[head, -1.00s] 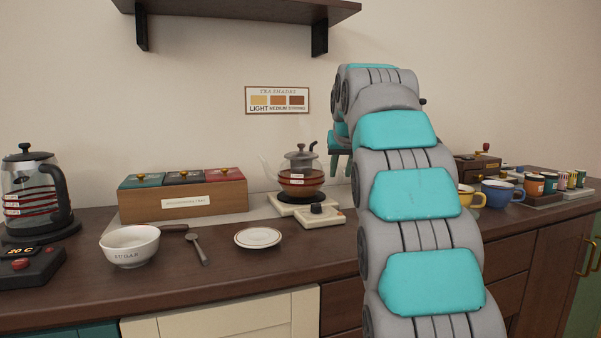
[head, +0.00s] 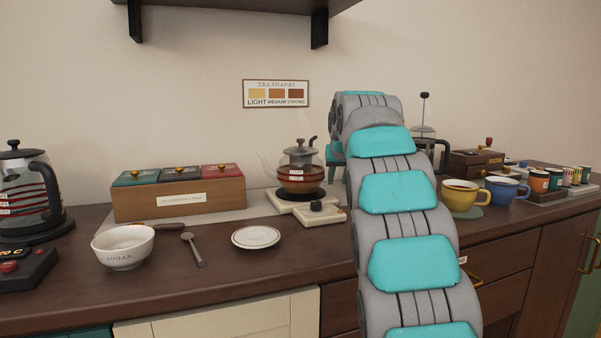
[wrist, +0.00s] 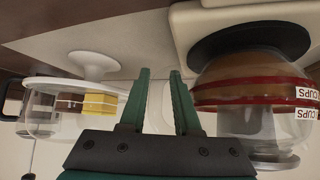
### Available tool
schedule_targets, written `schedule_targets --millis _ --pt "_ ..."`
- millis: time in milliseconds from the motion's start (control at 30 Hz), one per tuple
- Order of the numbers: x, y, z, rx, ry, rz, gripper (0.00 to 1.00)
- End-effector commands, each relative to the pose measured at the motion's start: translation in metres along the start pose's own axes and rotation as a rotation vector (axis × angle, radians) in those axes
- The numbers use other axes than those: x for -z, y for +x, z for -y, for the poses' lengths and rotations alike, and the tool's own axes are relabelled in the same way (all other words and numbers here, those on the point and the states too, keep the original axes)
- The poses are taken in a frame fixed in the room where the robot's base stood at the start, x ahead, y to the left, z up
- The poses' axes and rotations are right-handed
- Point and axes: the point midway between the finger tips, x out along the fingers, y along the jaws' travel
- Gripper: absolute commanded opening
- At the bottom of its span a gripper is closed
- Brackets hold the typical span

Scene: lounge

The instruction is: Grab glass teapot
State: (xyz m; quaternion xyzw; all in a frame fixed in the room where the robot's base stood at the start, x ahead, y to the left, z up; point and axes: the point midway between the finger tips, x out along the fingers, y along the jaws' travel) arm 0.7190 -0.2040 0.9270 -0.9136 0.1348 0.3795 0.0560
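The glass teapot (head: 299,172) holds reddish-brown tea with red bands and a small label. It sits on a black plate on a cream warmer (head: 306,209) with a dark knob. My gripper (head: 336,160) is just right of the teapot in the head view, mostly hidden behind my arm. In the wrist view, which looks upside down, my gripper (wrist: 159,72) has its two green fingers apart with nothing between them. The teapot (wrist: 250,75) is at the right there, beside the right finger; I cannot tell whether they touch. Its handle is not clear in that view.
A glass vessel with a white base (wrist: 90,68) lies left of the fingers in the wrist view. A wooden tea box (head: 180,198) stands left of the teapot. A saucer (head: 256,237), sugar bowl (head: 123,247) and glass kettle (head: 28,190) are nearby. A shelf (head: 240,5) hangs above.

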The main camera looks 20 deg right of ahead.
Motion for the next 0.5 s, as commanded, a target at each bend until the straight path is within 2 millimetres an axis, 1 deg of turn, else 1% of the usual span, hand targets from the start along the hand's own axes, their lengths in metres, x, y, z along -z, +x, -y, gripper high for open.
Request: schedule_targets --millis 200,400,467,500 --pt "0.0003 0.0016 0.0 0.0 0.0 -0.001 0.31" --pt "0.0004 0.0015 0.0 0.0 0.0 -0.002 0.09" --pt "0.0004 0.0016 0.0 0.0 0.0 -0.001 0.02" --pt "0.0004 0.0016 0.0 0.0 0.0 -0.001 0.0"
